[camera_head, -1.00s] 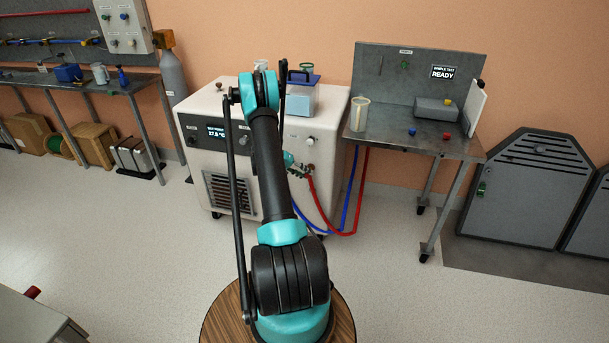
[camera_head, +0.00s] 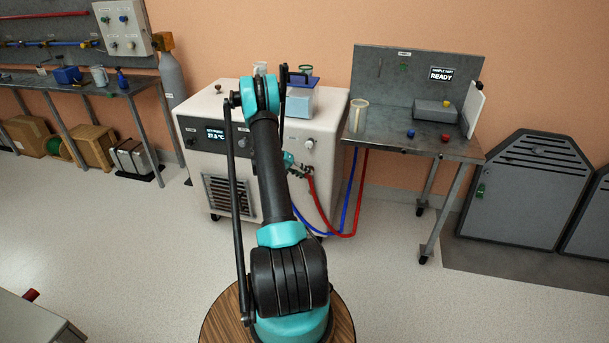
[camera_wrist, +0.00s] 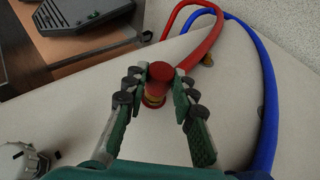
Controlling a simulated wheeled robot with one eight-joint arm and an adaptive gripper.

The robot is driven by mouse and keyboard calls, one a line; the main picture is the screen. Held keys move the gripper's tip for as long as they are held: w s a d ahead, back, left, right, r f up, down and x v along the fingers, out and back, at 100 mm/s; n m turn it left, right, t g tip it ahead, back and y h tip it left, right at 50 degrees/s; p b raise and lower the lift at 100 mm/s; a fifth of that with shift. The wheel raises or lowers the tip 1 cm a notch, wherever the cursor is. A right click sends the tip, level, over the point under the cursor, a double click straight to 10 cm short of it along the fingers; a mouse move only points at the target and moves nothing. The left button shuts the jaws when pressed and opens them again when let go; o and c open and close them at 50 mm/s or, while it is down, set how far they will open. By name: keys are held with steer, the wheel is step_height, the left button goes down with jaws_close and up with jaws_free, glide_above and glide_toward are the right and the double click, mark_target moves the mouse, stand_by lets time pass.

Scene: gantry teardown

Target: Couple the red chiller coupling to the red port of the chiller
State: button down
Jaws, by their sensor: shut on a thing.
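The chiller (camera_head: 240,85) is a cream cabinet with a lit display and a front grille. My gripper (camera_wrist: 155,82) has green fingers with dark pads, shut around the red coupling (camera_wrist: 161,72) at the chiller's front. The coupling has a red top and a brass-coloured part (camera_wrist: 153,101) below it, near the cream panel. I cannot tell whether it is seated on the red port, which is hidden. The red hose (camera_wrist: 206,48) runs close to the coupling. In the head view my gripper (camera_head: 301,169) is small beside the chiller, partly behind my arm.
A blue hose (camera_wrist: 268,95) runs along the right of the wrist view. A metal fitting (camera_wrist: 22,160) shows at lower left. A workbench (camera_head: 395,145) stands right of the chiller, with both hoses hanging between them. Grey cabinets (camera_head: 525,195) stand farther right. The floor around is open.

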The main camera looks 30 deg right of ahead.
steer(key=shift+w+d, duration=0.3)
steer(key=shift+d, duration=0.1)
steer(key=c, duration=1.2)
jaws_free()
steer(key=shift+o, duration=0.2)
steer(key=shift+w, duration=0.1)
steer(key=a+r, duration=0.7)
steer(key=a, duration=0.4)
steer(key=shift+w+a+r, duration=0.15)
steer(key=shift+a+r, duration=0.1)
steer(key=shift+r, duration=0.15)
